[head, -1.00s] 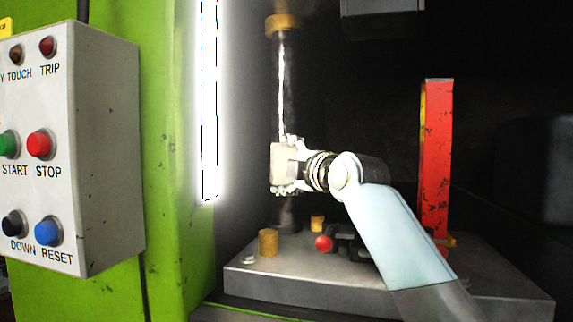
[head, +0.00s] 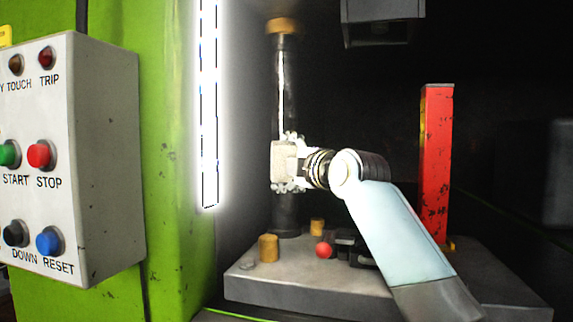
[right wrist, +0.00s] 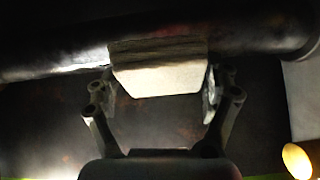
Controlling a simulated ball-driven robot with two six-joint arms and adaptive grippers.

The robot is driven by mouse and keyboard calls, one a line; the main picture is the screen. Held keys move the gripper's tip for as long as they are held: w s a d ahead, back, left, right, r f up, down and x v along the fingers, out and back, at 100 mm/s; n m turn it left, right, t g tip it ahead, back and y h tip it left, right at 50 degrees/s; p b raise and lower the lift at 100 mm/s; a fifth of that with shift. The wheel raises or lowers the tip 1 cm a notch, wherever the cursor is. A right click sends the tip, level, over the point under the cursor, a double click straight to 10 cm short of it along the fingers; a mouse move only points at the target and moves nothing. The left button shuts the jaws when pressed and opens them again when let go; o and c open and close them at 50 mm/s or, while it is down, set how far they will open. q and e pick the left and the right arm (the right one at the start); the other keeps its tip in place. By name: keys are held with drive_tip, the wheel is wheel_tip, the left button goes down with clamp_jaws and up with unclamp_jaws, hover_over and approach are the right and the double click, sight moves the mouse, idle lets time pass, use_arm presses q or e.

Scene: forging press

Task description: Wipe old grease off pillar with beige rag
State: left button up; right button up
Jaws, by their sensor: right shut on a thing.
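The pillar (head: 283,85) is a dark, shiny vertical column with a brass-coloured collar at its top, standing at the back of the press bed. My right gripper (head: 289,163) is at the lower half of the pillar, shut on the beige rag (head: 281,163). The rag looks like a pale folded pad and lies against the pillar. In the right wrist view the rag (right wrist: 160,78) sits between the two fingers, against the pillar (right wrist: 50,60), which runs across the picture. The pillar's surface behind the rag is hidden. My left gripper does not show.
A grey control box (head: 100,160) with several buttons is on the green press frame (head: 175,230) at left. A bright light strip (head: 209,100) stands left of the pillar. The bed (head: 300,285) carries brass pegs (head: 268,248) and a red knob (head: 324,250). A red post (head: 436,160) stands right.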

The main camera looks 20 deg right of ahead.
drive_tip(key=shift+f+b, duration=0.85)
drive_tip(key=shift+f, duration=0.35)
drive_tip(key=shift+r, duration=0.15)
drive_tip(key=shift+r+p, duration=1.1)
drive_tip(key=shift+r, duration=0.05)
drive_tip(key=shift+f, duration=0.1)
drive_tip(key=shift+f+b, duration=0.95)
drive_tip(key=shift+f, duration=0.2)
drive_tip(key=shift+r, duration=0.1)
